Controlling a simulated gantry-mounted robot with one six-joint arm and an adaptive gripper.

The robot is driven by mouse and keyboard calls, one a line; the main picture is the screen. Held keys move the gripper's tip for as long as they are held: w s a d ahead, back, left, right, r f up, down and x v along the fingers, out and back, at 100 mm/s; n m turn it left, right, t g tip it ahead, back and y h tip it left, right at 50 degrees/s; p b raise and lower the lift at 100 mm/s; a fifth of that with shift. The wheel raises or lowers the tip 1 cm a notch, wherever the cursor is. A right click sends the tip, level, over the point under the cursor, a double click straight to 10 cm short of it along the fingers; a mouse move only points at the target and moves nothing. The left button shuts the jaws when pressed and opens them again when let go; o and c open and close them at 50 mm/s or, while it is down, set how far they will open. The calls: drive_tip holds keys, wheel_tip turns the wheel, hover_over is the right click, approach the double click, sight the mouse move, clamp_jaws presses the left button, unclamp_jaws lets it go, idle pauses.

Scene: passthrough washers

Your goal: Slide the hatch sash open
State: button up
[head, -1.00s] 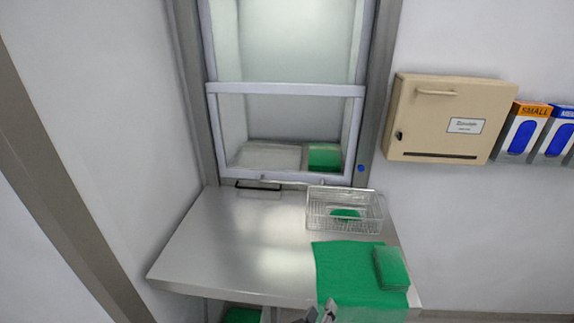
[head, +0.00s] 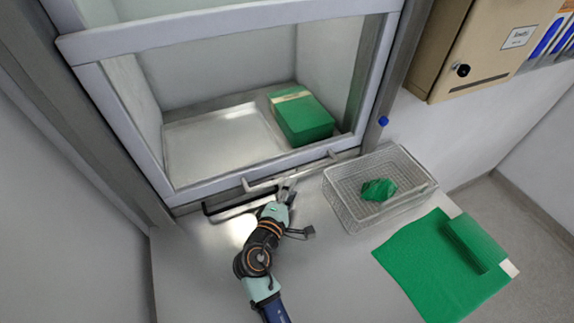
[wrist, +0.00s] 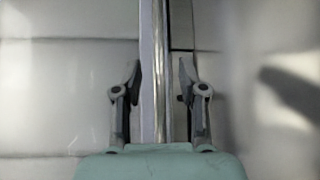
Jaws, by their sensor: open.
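The hatch sash (head: 270,168) is a pale-framed glass pane, down at the sill, with a light handle bar (head: 315,166) along its bottom rail. My gripper (head: 287,184) is at the handle bar, near its middle. In the wrist view my gripper (wrist: 160,78) is open, with one finger on each side of a pale strip and a shiny bar (wrist: 160,50) running between them. A gap shows beside each finger. I cannot tell which strip is the handle and which is the sash rail.
A wire basket (head: 345,210) with a green cloth (head: 378,190) stands just right of my gripper. A green sheet (head: 420,265) lies further right. A dark handle (head: 225,207) is left of my gripper. Behind the glass are a tray (head: 215,140) and a green pack (head: 303,118).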

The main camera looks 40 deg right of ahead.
sight(300, 173)
drive_tip(key=x, duration=0.7)
drive_tip(key=shift+w+d+r, duration=0.1)
drive_tip(key=shift+w+d, duration=0.1)
drive_tip(key=shift+d, duration=0.1)
clamp_jaws()
